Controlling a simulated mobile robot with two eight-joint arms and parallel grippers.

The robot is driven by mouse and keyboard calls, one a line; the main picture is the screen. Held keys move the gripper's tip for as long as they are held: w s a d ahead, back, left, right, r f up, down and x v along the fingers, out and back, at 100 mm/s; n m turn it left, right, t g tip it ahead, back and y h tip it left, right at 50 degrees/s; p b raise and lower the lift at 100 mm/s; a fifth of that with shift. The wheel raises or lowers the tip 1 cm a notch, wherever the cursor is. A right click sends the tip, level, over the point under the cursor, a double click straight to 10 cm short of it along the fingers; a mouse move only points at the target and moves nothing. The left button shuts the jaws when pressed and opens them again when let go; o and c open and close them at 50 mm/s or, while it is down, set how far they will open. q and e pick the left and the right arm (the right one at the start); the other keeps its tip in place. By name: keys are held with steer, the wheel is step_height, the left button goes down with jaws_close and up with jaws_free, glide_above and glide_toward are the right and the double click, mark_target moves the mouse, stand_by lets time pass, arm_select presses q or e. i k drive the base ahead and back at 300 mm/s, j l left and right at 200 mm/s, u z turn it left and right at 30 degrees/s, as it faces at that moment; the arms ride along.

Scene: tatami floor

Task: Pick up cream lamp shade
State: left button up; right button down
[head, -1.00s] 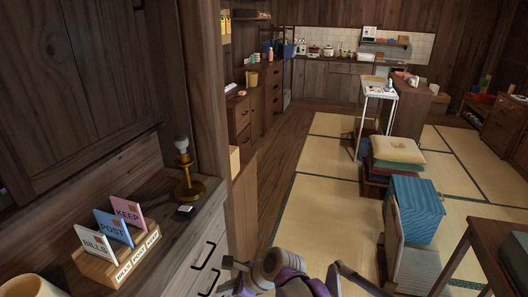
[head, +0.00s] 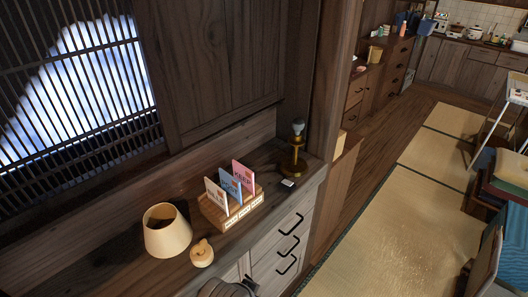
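The cream lamp shade (head: 168,233) stands on the dark wooden cabinet top at the lower left of the head view. It is a tapered, open-topped shade and nothing holds it. A brass lamp base (head: 293,156) with a bare bulb stands at the right end of the same top. A dark grey part of my own body shows at the bottom edge, in front of the cabinet. I cannot make out either gripper's fingers in the head view.
A small round pale wooden object (head: 202,253) sits just right of the shade. A wooden letter holder (head: 233,208) with cards stands behind it. A small white item (head: 288,183) lies near the lamp base. Tatami floor (head: 400,225) is open to the right.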

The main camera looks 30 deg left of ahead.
mark_target(168, 242)
steer(key=u, duration=2.25)
steer(key=l+u, duration=0.1)
steer(key=u, duration=0.35)
steer(key=l+u, duration=0.1)
steer(key=u, duration=0.75)
steer(key=k, duration=0.05)
